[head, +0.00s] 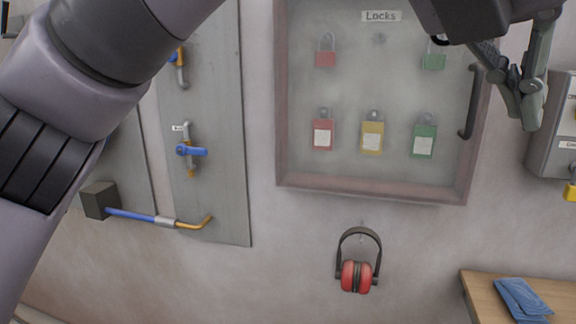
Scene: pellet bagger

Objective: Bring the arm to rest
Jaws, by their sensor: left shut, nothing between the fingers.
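My left arm (85,70) comes in large from the left and leaves through the top edge. My left gripper (525,112) hangs at the top right, in front of the wall between the lock cabinet and the grey box. Its fingers point down and are shut with nothing between them. The top of the gripper is cut off by the picture edge. My right gripper is not in view.
A lock cabinet (370,193) with a clear front, a dark handle (470,105) and several padlocks hangs on the wall. A grey box (552,125) is at the right. Red earmuffs (357,277), valve panels (225,215) and a wooden table (482,295) with blue cloth (522,299) also show.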

